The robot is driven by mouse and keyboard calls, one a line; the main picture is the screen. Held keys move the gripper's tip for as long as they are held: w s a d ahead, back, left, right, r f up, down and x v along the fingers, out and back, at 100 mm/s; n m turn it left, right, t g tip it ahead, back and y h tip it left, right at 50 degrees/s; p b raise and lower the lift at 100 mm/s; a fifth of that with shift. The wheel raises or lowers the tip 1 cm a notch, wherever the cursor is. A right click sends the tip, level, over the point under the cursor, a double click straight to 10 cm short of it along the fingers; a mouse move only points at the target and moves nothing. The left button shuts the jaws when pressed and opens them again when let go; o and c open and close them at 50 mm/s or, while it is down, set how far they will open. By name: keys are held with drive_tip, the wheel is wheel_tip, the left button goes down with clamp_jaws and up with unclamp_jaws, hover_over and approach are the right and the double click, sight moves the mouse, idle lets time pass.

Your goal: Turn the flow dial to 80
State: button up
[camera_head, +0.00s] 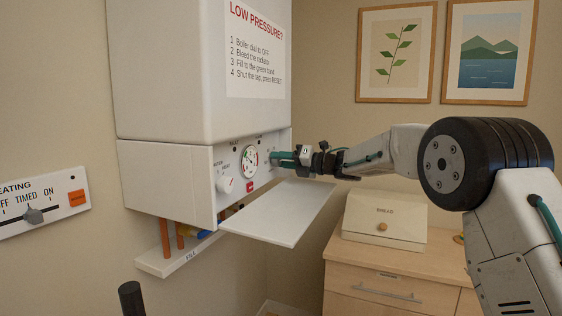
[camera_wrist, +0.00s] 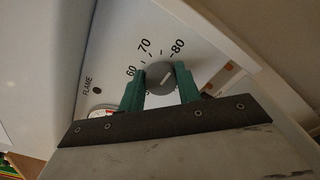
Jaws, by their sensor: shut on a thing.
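The flow dial (camera_wrist: 157,71) is a round grey knob on the white boiler front, with 60, 70 and 80 printed around it. A white mark on the knob slants up and right, roughly toward the 80 side; I cannot tell the exact reading. My gripper (camera_wrist: 161,77) has its green fingers shut on opposite sides of the knob. In the head view my gripper (camera_head: 282,159) reaches the right end of the boiler's control panel and hides the dial.
The boiler (camera_head: 205,70) has a pressure gauge (camera_head: 250,158), a white knob (camera_head: 226,184) and a red button (camera_head: 250,187). An open white flap (camera_head: 285,212) hangs below my gripper. A bread box (camera_head: 384,222) stands on a wooden cabinet (camera_head: 395,275) at right.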

drive_tip(key=o, duration=1)
drive_tip(key=shift+c, duration=0.2)
drive_tip(key=shift+d, duration=0.1)
drive_tip(key=v, duration=0.7)
drive_tip(key=shift+d, duration=0.3)
